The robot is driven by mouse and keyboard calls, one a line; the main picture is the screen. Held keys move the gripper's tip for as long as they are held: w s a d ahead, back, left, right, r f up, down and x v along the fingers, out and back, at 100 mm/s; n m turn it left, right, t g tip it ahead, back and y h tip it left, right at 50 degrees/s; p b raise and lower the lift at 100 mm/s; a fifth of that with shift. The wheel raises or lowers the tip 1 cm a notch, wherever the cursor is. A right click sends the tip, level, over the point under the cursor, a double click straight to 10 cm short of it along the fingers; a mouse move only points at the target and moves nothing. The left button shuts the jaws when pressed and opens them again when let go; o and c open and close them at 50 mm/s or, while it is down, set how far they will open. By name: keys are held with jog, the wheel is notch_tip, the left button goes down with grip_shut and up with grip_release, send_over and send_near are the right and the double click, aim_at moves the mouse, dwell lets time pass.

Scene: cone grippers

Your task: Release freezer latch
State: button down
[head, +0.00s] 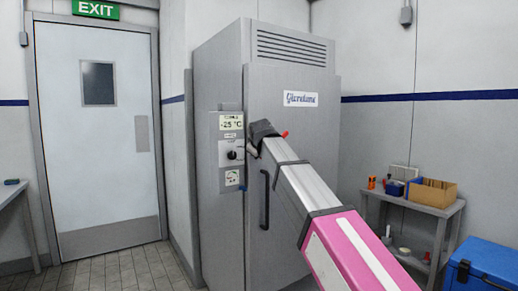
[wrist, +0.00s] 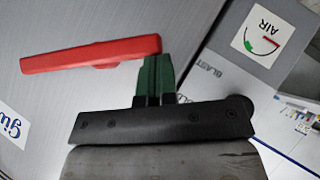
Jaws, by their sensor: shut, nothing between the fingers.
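The freezer (head: 292,210) is a tall grey cabinet with a closed door and a dark vertical handle (head: 264,200). A red latch lever (wrist: 92,56) lies across the upper left of the wrist view, against the grey door. In the head view only a small red tip of the lever (head: 285,134) shows beside the end of my arm. My gripper (wrist: 157,62) has green fingers, shut and empty. The fingertips are at the lever's right end; I cannot tell whether they touch it. My arm hides most of the latch in the head view.
A control panel (head: 231,123) with a -25 °C sign and a black knob (head: 231,155) is left of the door. A small table (head: 440,210) with boxes and a blue cooler (head: 485,262) stand at right. The exit door (head: 98,130) is at left.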

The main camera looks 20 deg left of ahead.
jog(key=shift+w+d+f+n+t+h, duration=0.25)
jog(key=shift+w+d+f+n+t, duration=0.25)
jog(key=shift+f+t, duration=0.3)
jog(key=shift+w+d+f+n+t+h, duration=0.2)
jog(key=shift+w+f+n+t+h, duration=0.15)
jog(key=shift+f+n+t, duration=0.4)
jog(key=shift+w+d+f+n+t+h, duration=0.2)
jog(key=shift+w+d+f+n+t, duration=0.3)
jog(key=shift+f, duration=0.45)
jog(key=shift+f+m, duration=0.1)
jog(key=shift+m, duration=0.15)
jog(key=s+a+r, duration=0.2)
jog(key=s, duration=1.1)
jog(key=shift+s, duration=0.1)
